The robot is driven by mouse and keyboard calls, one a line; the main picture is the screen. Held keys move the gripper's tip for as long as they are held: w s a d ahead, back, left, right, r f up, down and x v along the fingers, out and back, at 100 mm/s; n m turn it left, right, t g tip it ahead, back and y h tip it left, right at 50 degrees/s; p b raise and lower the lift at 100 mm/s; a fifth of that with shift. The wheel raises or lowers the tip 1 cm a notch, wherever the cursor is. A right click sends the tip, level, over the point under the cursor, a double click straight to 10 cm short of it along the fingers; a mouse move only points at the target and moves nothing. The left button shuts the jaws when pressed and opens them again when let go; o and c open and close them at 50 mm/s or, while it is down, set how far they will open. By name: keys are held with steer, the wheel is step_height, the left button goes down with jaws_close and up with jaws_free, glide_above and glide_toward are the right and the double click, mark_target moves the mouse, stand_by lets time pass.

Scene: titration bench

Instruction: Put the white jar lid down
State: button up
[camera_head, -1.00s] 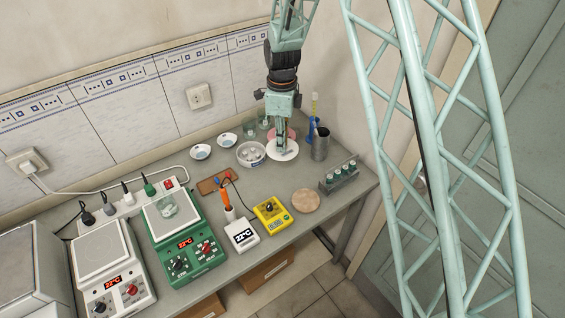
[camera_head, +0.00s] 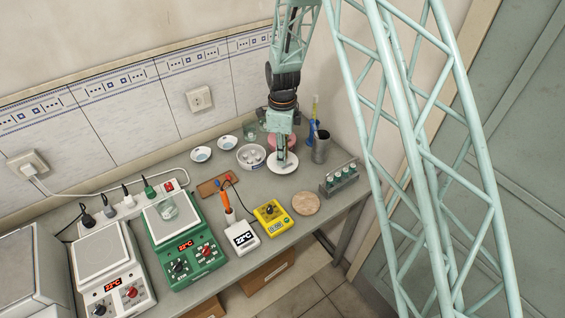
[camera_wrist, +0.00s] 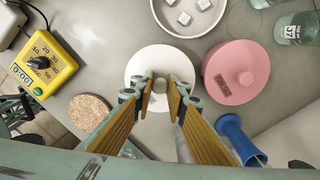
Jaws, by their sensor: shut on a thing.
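The white jar lid (camera_head: 283,166) is a flat round disc with a small knob. In the head view it is at the back right of the bench, in front of the pink lidded item (camera_head: 289,142). In the wrist view the lid (camera_wrist: 145,62) lies below my gripper (camera_wrist: 160,90), whose fingers close on the knob from both sides. My gripper (camera_head: 281,158) points straight down in the head view, and the lid looks level. I cannot tell whether its underside touches the bench or hangs slightly above it.
A white bowl (camera_head: 243,164) of small pieces is left of the lid. A metal beaker (camera_head: 321,149) and a blue-based cylinder (camera_wrist: 238,138) are close on the right. A vial rack (camera_head: 340,181) and a cork mat (camera_head: 306,204) are nearer the front. Grey bench lies bare between them.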

steer(key=shift+f, duration=1.75)
steer(key=shift+f, duration=0.15)
steer(key=o, duration=0.9)
steer(key=shift+c, duration=0.2)
steer(key=shift+r, duration=6.15)
